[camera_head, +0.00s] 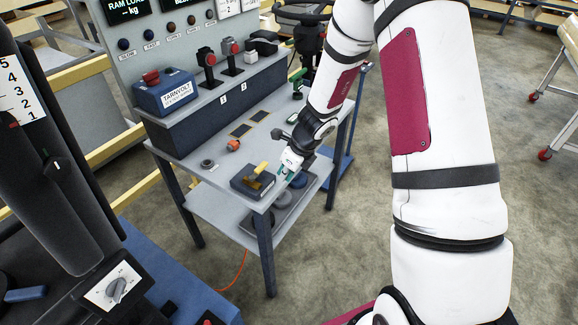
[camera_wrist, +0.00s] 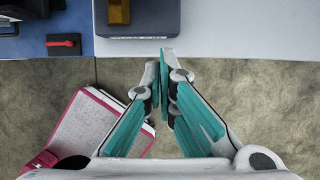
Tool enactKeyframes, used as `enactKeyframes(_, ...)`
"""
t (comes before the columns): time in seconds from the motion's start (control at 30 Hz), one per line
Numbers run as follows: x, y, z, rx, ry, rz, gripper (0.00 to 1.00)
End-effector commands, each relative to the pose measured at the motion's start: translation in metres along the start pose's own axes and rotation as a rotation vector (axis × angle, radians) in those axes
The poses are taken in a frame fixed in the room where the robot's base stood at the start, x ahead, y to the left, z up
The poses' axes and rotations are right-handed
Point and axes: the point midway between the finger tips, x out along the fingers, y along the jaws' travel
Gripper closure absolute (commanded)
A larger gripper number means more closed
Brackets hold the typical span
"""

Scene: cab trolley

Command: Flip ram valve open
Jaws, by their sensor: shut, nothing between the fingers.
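The dark box with a yellow lever, which I take for the ram valve (camera_head: 246,187), sits near the front corner of the grey trolley top (camera_head: 198,168). Its yellow lever (camera_head: 259,169) slants up toward the right. In the wrist view the box (camera_wrist: 160,17) is at the top centre, with the brownish-yellow lever (camera_wrist: 118,11) on its left part. My gripper (camera_head: 285,174) has teal fingers and is just right of the box in the head view. In the wrist view the shut, empty fingertips (camera_wrist: 163,62) are just below the box's near edge. Contact cannot be told.
The blue TARNVOLT box (camera_head: 165,93) and joysticks (camera_head: 209,66) stand on a raised shelf. A dark cab console (camera_head: 45,165) fills the left. A red handle (camera_wrist: 62,43) shows left.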

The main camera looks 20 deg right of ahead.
Motion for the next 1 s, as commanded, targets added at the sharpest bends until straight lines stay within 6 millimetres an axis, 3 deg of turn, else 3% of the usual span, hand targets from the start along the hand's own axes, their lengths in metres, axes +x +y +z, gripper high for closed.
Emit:
enactKeyframes(0.03, 0.008, 0.000, -0.001, 0.004, 0.001, 0.004, 1.00)
enactKeyframes(0.5, 0.020, 0.000, 0.035, -0.002, 0.000, 0.000, 1.00)
enactKeyframes(1.0, 0.021, 0.000, 0.038, -0.006, 0.000, 0.002, 1.00)
